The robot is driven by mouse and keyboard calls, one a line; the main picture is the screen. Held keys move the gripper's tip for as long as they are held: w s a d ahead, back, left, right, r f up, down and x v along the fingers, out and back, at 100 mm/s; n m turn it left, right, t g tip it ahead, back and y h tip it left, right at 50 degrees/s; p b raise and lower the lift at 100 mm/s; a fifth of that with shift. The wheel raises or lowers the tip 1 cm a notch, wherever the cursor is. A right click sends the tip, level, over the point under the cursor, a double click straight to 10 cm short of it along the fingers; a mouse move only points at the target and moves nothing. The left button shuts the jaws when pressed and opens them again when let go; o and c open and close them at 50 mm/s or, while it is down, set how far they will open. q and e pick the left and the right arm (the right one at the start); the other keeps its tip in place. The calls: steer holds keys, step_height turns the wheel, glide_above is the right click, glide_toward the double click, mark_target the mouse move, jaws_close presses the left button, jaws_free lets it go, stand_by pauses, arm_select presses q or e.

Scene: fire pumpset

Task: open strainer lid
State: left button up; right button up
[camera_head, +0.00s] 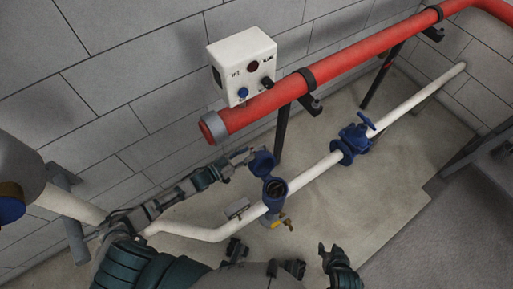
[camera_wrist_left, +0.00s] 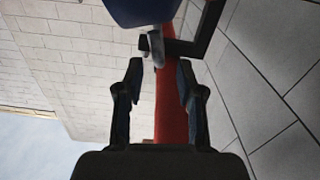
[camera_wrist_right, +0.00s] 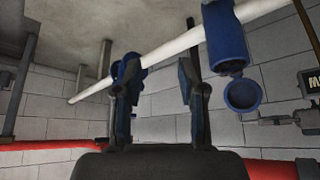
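The blue strainer (camera_head: 273,191) sits on the white pipe in the head view, its round mouth uncovered. Its blue lid (camera_head: 262,163) stands tilted up at the rim on the wall side. The right wrist view also shows the strainer body (camera_wrist_right: 227,40) and the lid (camera_wrist_right: 242,95) swung away from it. My left gripper (camera_head: 243,157) is just left of the lid; I cannot tell whether they touch. In the left wrist view its fingers (camera_wrist_left: 160,82) are apart with nothing between them, and a blue part fills the top edge. My right gripper (camera_head: 338,258) is open and empty, right of and below the strainer.
A red pipe (camera_head: 350,68) runs above along the block wall, with a white control box (camera_head: 243,62) behind it. A blue valve (camera_head: 353,143) sits further along the white pipe. A yellow-handled tap (camera_head: 280,220) is below the strainer.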

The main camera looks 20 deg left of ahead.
mark_target(256, 148)
arm_select(q)
steer(key=x, duration=0.5)
steer(key=shift+s, duration=0.1)
arm_select(e)
steer(key=w, duration=0.1)
steer(key=t, duration=0.1)
steer(key=w, duration=0.1)
steer(key=shift+w+a+r, duration=0.3)
steer(key=shift+a+r, duration=0.05)
steer(key=shift+r, duration=0.05)
arm_select(q)
jaws_close()
